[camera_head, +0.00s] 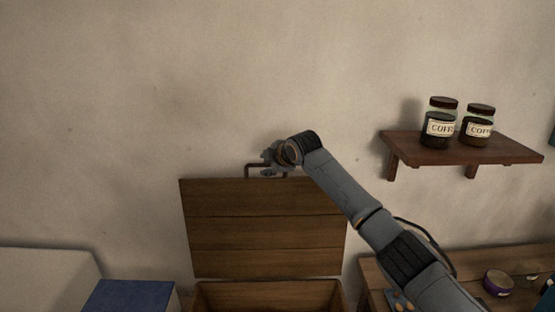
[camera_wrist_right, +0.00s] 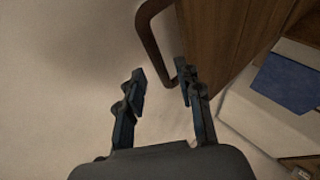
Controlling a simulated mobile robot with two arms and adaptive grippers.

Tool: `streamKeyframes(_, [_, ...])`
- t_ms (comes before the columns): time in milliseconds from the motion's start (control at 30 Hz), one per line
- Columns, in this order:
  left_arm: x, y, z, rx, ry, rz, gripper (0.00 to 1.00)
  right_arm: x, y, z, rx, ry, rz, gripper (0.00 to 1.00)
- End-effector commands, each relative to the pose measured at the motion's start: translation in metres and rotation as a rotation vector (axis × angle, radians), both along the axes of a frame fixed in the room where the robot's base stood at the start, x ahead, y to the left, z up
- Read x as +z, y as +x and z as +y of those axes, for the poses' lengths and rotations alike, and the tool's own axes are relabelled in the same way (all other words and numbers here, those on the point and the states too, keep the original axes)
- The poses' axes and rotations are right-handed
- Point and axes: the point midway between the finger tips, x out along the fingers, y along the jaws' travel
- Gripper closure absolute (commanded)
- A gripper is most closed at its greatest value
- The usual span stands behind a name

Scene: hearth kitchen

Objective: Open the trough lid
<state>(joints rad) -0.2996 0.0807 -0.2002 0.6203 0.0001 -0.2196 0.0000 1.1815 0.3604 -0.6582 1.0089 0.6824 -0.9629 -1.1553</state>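The wooden trough lid (camera_head: 265,228) stands upright against the wall, in the raised position. The trough (camera_head: 268,292) below it shows its open top at the bottom edge of the head view. A dark bracket-shaped handle (camera_head: 247,170) sticks up from the lid's top edge. My right gripper (camera_head: 267,161) is at this handle. In the right wrist view, the two fingers (camera_wrist_right: 162,88) are apart, with the handle (camera_wrist_right: 150,40) just beyond the tips, close to the right finger. Whether they touch is unclear. My left gripper is not in view.
A wall shelf (camera_head: 470,150) with two coffee jars (camera_head: 440,122) is to the right of my right arm. A blue box (camera_head: 130,297) and a white surface (camera_head: 45,275) are at lower left.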

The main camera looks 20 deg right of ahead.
Motion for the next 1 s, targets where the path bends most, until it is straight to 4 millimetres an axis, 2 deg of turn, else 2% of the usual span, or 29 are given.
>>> streamKeyframes(300, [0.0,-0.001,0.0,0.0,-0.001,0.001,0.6,0.029,-0.041,-0.009,0.0,-0.001,-0.003,0.65])
streamKeyframes(500, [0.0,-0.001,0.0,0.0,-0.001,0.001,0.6,0.042,-0.061,-0.013,-0.001,-0.001,-0.002,0.65])
streamKeyframes(700, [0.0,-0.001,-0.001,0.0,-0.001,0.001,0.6,0.047,-0.069,-0.014,0.0,-0.001,-0.002,0.65])
streamKeyframes(1000, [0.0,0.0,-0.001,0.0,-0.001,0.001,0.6,0.047,-0.069,-0.014,0.0,0.0,-0.001,0.65])
